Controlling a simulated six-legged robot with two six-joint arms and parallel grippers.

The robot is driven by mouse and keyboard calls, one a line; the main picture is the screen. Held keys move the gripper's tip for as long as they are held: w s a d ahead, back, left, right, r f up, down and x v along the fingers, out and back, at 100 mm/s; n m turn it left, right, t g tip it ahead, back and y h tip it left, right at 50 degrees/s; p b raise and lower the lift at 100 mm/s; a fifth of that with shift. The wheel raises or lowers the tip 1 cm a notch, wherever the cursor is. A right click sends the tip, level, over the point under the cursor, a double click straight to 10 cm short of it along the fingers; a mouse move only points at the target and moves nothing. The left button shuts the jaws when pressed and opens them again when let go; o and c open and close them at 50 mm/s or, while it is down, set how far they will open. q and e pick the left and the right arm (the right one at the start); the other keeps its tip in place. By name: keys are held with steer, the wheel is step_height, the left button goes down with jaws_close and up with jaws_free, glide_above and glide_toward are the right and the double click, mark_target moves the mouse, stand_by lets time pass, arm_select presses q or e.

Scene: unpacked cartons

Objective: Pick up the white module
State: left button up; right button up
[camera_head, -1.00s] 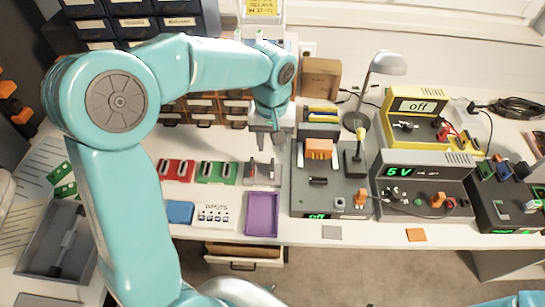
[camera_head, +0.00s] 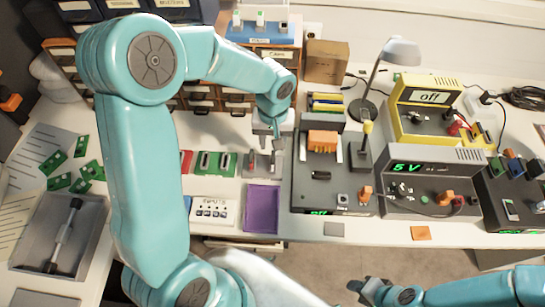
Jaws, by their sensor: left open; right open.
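A pale grey-white module (camera_head: 261,168) with dark upright parts lies on the bench, right of the green module (camera_head: 214,163). My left gripper (camera_head: 271,143) is open, pointing down just above and behind this module, and hides part of it. I cannot tell whether the fingers touch it. A white panel marked INPUTS (camera_head: 212,212) lies nearer the front edge, left of the purple tray (camera_head: 262,210). My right gripper (camera_head: 358,288) is open at the bottom, in front of the bench and away from the modules.
The red module (camera_head: 186,160) is mostly hidden by my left arm. A dark test station (camera_head: 302,185) stands close on the right, with power supplies (camera_head: 430,182) beyond it and a lamp (camera_head: 385,60) behind. Drawers (camera_head: 235,98) stand behind. A grey tray (camera_head: 88,243) lies at the left.

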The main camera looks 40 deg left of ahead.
mark_target(273, 155)
arm_select(q)
steer(key=shift+s+d+f, duration=0.1)
steer(key=shift+d+f, duration=0.2)
steer(key=shift+f, duration=0.4)
steer(key=f, duration=0.4)
steer(key=shift+s+a+f+p, duration=0.1)
steer(key=shift+s+f+p, duration=0.1)
steer(key=shift+f+p, duration=0.15)
steer(key=shift+f, duration=0.25)
jaws_close()
